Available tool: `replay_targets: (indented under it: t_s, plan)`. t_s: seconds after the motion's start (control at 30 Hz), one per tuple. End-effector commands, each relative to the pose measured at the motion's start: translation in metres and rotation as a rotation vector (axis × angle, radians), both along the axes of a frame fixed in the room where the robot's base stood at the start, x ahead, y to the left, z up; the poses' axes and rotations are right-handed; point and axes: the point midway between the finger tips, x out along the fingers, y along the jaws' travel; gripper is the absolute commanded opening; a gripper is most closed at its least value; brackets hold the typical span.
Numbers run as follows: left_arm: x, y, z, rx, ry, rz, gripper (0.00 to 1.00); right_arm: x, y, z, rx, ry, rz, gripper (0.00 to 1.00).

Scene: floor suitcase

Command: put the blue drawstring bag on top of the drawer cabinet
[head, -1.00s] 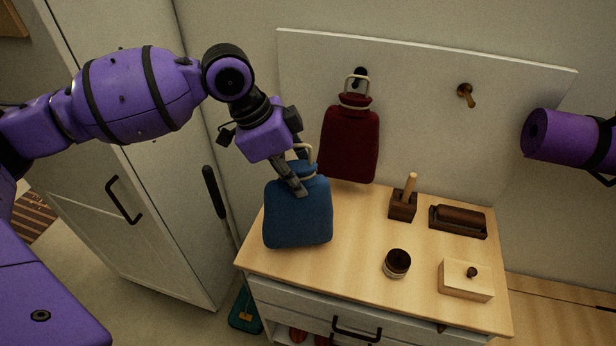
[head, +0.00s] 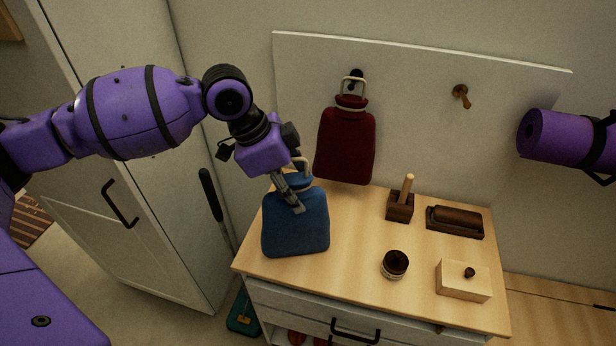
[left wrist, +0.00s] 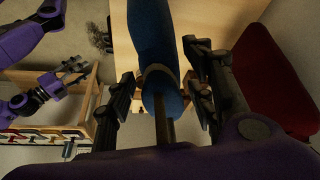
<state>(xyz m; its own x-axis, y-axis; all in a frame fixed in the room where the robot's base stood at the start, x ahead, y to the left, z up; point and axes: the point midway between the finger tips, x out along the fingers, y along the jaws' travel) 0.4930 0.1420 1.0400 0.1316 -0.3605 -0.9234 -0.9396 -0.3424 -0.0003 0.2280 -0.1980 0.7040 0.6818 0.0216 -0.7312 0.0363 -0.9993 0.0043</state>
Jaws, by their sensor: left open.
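The blue drawstring bag (head: 296,232) stands roughly upright at the left end of the wooden top of the drawer cabinet (head: 345,245). Its base appears to rest on the top. My left gripper (head: 293,199) is at the bag's neck, beside its pale cord loop. In the left wrist view the fingers (left wrist: 161,92) are apart, with the blue bag (left wrist: 152,35) between them and a gap on each side. My right gripper (left wrist: 72,75) shows small at the left of the left wrist view; its jaw opening is unclear.
A dark red bag (head: 345,145) hangs on a peg behind the blue one. An empty peg (head: 461,92) is to its right. A stamp-like block (head: 399,206), brush (head: 456,221), jar (head: 395,264) and lidded box (head: 463,281) stand on the right half of the top.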

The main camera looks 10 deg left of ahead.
Motion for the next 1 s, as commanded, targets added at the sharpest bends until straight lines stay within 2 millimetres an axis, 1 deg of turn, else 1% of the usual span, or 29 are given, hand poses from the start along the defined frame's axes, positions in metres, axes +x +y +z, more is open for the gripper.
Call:
replay_targets:
  t_s: [0.07,0.17,0.37,0.5,0.6,0.7,0.8,1.0]
  plan:
    - [0.000,0.000,0.003,0.000,-0.001,0.000,0.49,0.000,0.001,-0.001,0.001,0.000,0.001,0.53]
    - [-0.001,0.005,0.014,0.000,-0.001,0.003,0.49,0.001,0.001,0.001,0.002,-0.002,-0.001,0.53]
    - [-0.006,0.020,0.053,0.001,-0.004,0.003,0.49,0.002,0.002,0.003,0.004,-0.005,-0.004,0.53]
    - [-0.010,0.031,0.080,0.002,-0.003,0.002,0.49,-0.002,0.002,0.003,0.006,0.000,-0.007,0.53]
    - [-0.012,0.037,0.095,0.001,-0.001,0.002,0.49,-0.005,0.002,0.002,0.006,0.006,-0.008,0.53]
    - [-0.014,0.041,0.106,0.000,0.001,0.002,0.49,-0.007,0.001,0.001,0.006,0.010,-0.009,0.53]
    - [-0.015,0.043,0.112,-0.001,0.002,0.001,0.49,-0.007,0.002,0.002,0.006,0.010,-0.009,0.53]
    - [-0.016,0.044,0.114,0.000,0.003,0.001,0.49,-0.005,0.002,0.002,0.006,0.007,-0.005,0.53]
